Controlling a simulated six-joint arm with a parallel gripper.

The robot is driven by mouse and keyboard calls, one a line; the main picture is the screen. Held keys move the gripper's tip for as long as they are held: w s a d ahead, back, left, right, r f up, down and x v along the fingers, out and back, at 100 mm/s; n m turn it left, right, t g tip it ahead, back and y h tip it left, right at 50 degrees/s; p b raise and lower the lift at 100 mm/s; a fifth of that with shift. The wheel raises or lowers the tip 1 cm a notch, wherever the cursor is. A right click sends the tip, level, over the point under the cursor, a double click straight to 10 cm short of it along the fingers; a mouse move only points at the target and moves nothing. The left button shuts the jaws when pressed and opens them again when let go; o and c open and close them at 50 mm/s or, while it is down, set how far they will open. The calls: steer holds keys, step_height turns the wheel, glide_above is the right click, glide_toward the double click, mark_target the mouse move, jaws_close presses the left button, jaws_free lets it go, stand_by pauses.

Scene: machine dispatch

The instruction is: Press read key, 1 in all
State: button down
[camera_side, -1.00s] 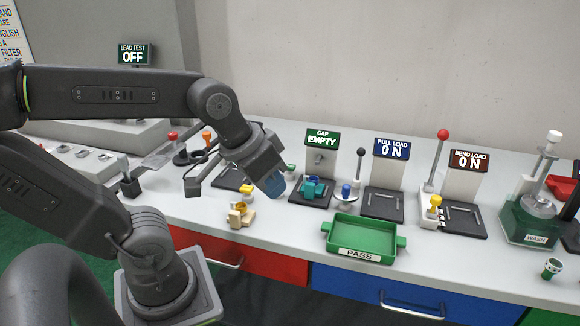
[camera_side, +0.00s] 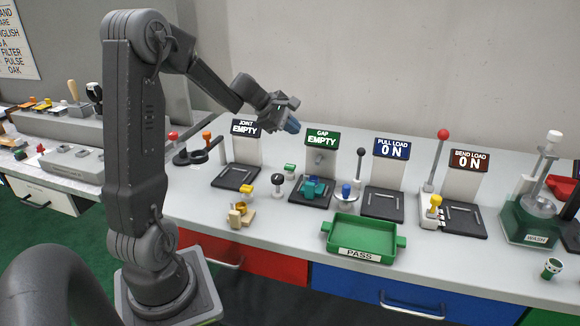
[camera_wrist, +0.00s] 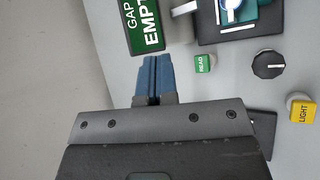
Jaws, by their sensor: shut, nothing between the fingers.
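The read key is a small green button marked READ (camera_wrist: 203,64) on the counter. In the side view it is a small green block (camera_side: 290,168) just left of the gap station. My gripper (camera_side: 292,126) is up in the air near the joint and gap signs, above and apart from the key. Its blue fingers (camera_wrist: 153,78) are shut together with nothing between them. In the wrist view the key lies to the right of the fingertips, uncovered.
The green GAP EMPTY sign (camera_side: 322,139) stands behind the key. A black knob (camera_wrist: 268,64) and the yellow LIGHT key (camera_wrist: 301,110) sit close by. The joint station's sign (camera_side: 244,127) is to the left, a green PASS tray (camera_side: 342,257) in front.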

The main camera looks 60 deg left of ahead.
mark_target(290, 167)
steer(key=shift+a+f+n, duration=0.2)
steer(key=shift+a+n, duration=0.2)
steer(key=shift+a, duration=0.3)
steer(key=shift+f, duration=4.45)
steer(key=shift+f, duration=0.1)
steer(key=shift+f, duration=0.3)
steer(key=shift+f, duration=0.6)
steer(key=shift+r, duration=1.05)
